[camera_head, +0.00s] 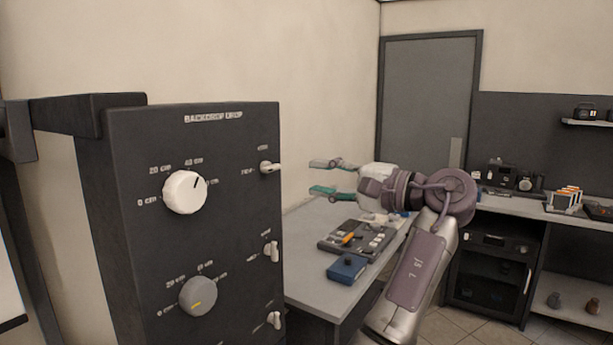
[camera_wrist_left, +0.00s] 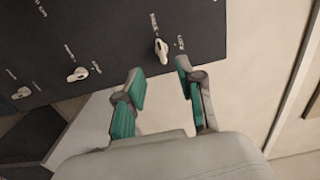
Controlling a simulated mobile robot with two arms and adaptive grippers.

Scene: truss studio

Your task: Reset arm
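My left gripper (camera_head: 321,178) is open and empty, to the right of a dark control panel (camera_head: 125,235) in the head view. Its fingertips point left, towards the panel's side, with a visible gap to the panel. In the left wrist view, the two green-padded fingers (camera_wrist_left: 161,70) are spread apart with nothing between them. A white toggle switch (camera_wrist_left: 161,50) on the panel shows just beyond the fingertips there. My left arm (camera_head: 415,270) reaches up from the bottom of the head view and bends left at the wrist. My right gripper is in neither view.
The panel carries a white dial (camera_head: 184,192), a grey dial (camera_head: 198,296) and several toggles. Behind it, a grey table (camera_head: 310,285) holds a tool tray (camera_head: 330,243) and a blue box (camera_head: 347,268). A counter (camera_head: 505,205) stands at right. Beige wall lies behind the gripper.

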